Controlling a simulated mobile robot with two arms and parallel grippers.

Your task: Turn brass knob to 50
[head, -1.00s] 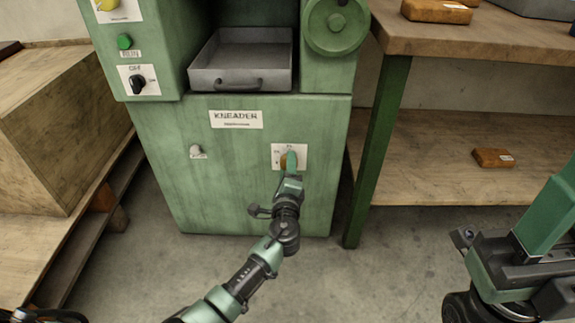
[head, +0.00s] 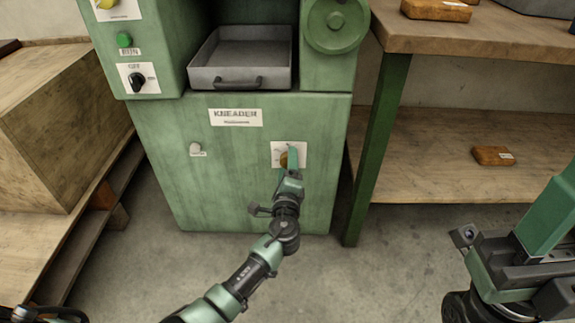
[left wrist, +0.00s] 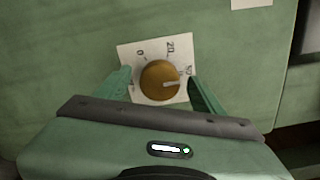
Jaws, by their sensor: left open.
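The brass knob (left wrist: 160,80) sits on a white dial plate (left wrist: 126,52) on the green kneader's front. My left gripper (left wrist: 160,77) is open, with one green finger on each side of the knob; contact cannot be told. In the head view my left gripper (head: 291,160) covers part of the knob (head: 284,160) and plate (head: 301,149). Parts of my right arm (head: 505,270) show at lower right; its jaw state is unclear.
The kneader (head: 235,185) carries a grey tray (head: 240,52), a small pale knob (head: 195,149), a black switch (head: 137,81) and a green button (head: 124,40). A wooden table with a lower shelf (head: 430,155) stands right. A wooden crate (head: 65,125) stands left.

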